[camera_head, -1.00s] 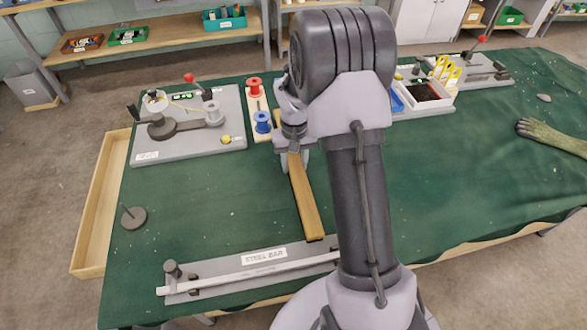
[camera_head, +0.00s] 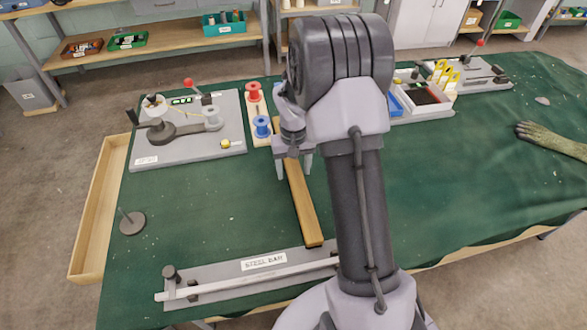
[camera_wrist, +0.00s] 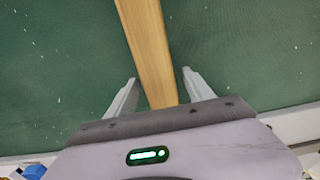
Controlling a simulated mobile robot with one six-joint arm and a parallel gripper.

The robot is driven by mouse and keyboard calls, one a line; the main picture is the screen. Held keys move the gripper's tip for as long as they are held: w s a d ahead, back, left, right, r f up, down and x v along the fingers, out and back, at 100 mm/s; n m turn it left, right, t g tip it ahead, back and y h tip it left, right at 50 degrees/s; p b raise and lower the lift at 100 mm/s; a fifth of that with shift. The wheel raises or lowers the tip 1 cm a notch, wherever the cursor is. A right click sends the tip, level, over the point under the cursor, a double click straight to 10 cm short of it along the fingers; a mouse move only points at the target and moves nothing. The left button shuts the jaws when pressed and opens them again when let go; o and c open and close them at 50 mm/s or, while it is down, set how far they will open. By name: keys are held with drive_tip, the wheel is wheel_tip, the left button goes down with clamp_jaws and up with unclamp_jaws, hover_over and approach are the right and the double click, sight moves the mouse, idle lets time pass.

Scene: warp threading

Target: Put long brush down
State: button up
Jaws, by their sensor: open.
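The long brush (camera_head: 302,204) shows as a long narrow wooden bar lying on the green cloth, running from under my gripper toward the steel bar plate. In the wrist view the long brush (camera_wrist: 147,45) runs up between my fingers, with a gap on each side. My gripper (camera_head: 294,167) is open around its far end, and the open fingers show clearly in the wrist view (camera_wrist: 157,82). The far end of the brush is hidden behind my gripper, and no bristles can be made out.
A steel bar plate (camera_head: 222,288) lies at the near edge. A winding device (camera_head: 187,145) and red and blue spools (camera_head: 262,126) stand at the back left. Trays (camera_head: 425,98) stand behind my arm. A greenish hand-like object (camera_head: 553,138) lies right.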

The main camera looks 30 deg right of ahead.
sight(293, 168)
wheel_tip(293, 168, up, 12)
drive_tip(key=p, duration=0.4)
drive_tip(key=s+a+r+t, duration=0.1)
drive_tip(key=s+a+r, duration=0.25)
drive_tip(key=r, duration=0.25)
drive_tip(key=s+a+r+t, duration=0.1)
drive_tip(key=s+a+r, duration=0.1)
drive_tip(key=a+r, duration=0.3)
drive_tip(key=s+a+r+t, duration=0.1)
drive_tip(key=s+a+r, duration=0.1)
drive_tip(key=s, duration=0.4)
drive_tip(key=s+a+r+t+y, duration=0.1)
drive_tip(key=s+a+r, duration=0.1)
drive_tip(key=s+a, duration=0.2)
drive_tip(key=s+a+r+m+t+y, duration=0.1)
drive_tip(key=s+a+r, duration=0.1)
drive_tip(key=s, duration=0.5)
drive_tip(key=shift+s+a+r+t, duration=0.35)
drive_tip(key=shift+a+r+t, duration=0.05)
drive_tip(key=shift+a, duration=0.35)
